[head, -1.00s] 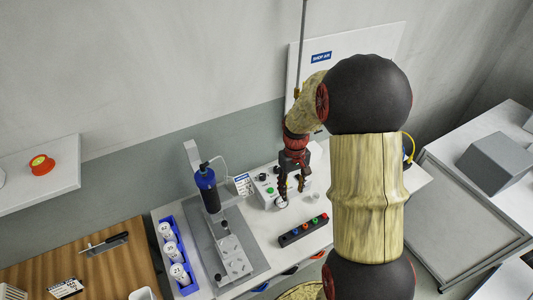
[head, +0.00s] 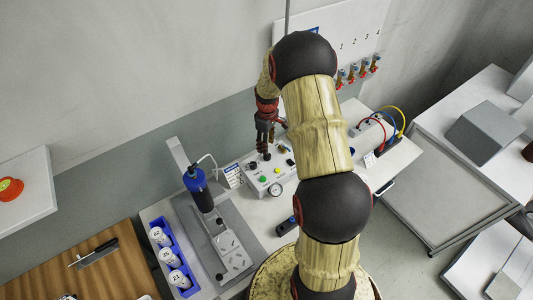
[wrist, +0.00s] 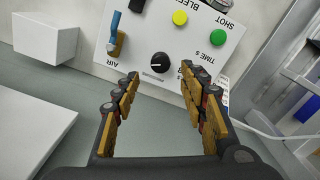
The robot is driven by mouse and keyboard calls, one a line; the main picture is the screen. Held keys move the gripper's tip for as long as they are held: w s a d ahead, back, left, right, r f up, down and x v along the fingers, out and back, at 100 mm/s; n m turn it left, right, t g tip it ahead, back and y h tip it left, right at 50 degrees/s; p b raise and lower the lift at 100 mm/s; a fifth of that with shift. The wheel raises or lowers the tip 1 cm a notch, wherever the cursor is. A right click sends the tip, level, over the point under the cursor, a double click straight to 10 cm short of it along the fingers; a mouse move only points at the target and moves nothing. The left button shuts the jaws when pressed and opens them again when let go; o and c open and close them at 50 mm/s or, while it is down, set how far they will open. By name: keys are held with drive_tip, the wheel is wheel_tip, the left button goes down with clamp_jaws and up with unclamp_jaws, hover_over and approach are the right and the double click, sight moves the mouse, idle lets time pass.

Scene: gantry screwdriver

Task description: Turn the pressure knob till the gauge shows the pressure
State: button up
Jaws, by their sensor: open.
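The pressure knob (wrist: 160,62) is black and round with a white pointer line, on the light panel of the control box (head: 256,187). In the wrist view it lies between and just beyond the fingertips of my gripper (wrist: 160,74), which is open and empty. I see no clear contact with the knob. In the head view my gripper (head: 264,155) hangs over the back part of the box. The round white gauge (head: 275,190) is on the box's front side; its needle is too small to read.
Beside the knob are a blue-handled air lever (wrist: 114,24), a yellow button (wrist: 180,18) and a green button (wrist: 218,37). A blue dispenser (head: 197,188) stands left of the box. Valves with coloured fittings (head: 365,68) hang on the back board.

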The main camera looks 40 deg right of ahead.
wheel_tip(320, 180, down, 7)
drive_tip(key=shift+r+b, duration=0.2)
drive_tip(key=shift+b, duration=0.2)
drive_tip(key=shift+c, duration=0.9)
clamp_jaws()
